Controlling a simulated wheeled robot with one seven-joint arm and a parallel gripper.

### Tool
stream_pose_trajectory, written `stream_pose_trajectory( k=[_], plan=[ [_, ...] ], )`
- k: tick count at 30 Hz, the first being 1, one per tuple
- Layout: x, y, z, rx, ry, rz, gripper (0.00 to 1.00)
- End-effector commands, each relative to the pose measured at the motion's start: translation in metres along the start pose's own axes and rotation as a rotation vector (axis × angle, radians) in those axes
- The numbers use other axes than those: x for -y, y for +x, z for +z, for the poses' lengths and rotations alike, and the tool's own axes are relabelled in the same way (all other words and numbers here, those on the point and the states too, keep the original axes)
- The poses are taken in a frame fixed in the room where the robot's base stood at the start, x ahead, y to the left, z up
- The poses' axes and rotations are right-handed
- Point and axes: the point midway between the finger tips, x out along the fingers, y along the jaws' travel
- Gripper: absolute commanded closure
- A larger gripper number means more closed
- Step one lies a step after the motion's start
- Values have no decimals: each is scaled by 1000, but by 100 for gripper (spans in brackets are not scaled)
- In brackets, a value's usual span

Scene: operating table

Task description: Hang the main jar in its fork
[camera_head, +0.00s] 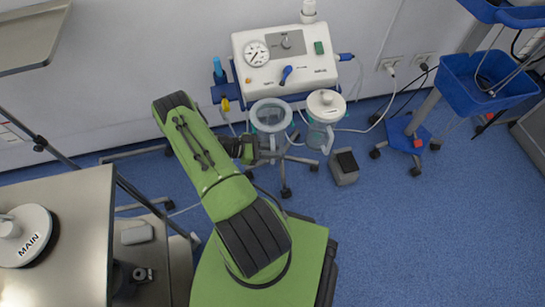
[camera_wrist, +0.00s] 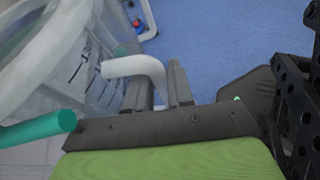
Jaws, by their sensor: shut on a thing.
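The main jar (camera_head: 270,117) is a clear, open-topped jar at the front of the suction unit, upright and without a lid. It fills the left of the wrist view (camera_wrist: 60,60), with dark scale marks on its wall. My gripper (camera_head: 257,150) is at the jar's left side. In the wrist view its fingers (camera_wrist: 158,90) are shut on the jar's white bent handle (camera_wrist: 135,66). The fork is not clearly visible, and I cannot tell whether the jar rests in it. A white lid marked MAIN (camera_head: 30,241) lies on the table at left.
The white suction unit (camera_head: 285,60) with a gauge stands behind the jar. A second jar with a white lid (camera_head: 326,105) is close at right. A grey pedal (camera_head: 344,166) and the stand's casters are on the floor. A blue trolley (camera_head: 480,82) stands farther right.

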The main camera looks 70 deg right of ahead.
Motion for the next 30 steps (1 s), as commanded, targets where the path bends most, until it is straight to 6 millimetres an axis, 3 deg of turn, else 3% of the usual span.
stream_pose_trajectory(
  k=[11, 12, 17, 26, 30],
  plan=[
    [2, 2, -5, -1, -3, -1, 100],
    [2, 2, -5, -1, -3, -1, 74],
    [2, 2, -6, -2, -4, -2, 49],
    [2, 0, -7, -4, -7, -2, 48],
    [1, -23, -6, -4, -7, 3, 48]
  ],
)
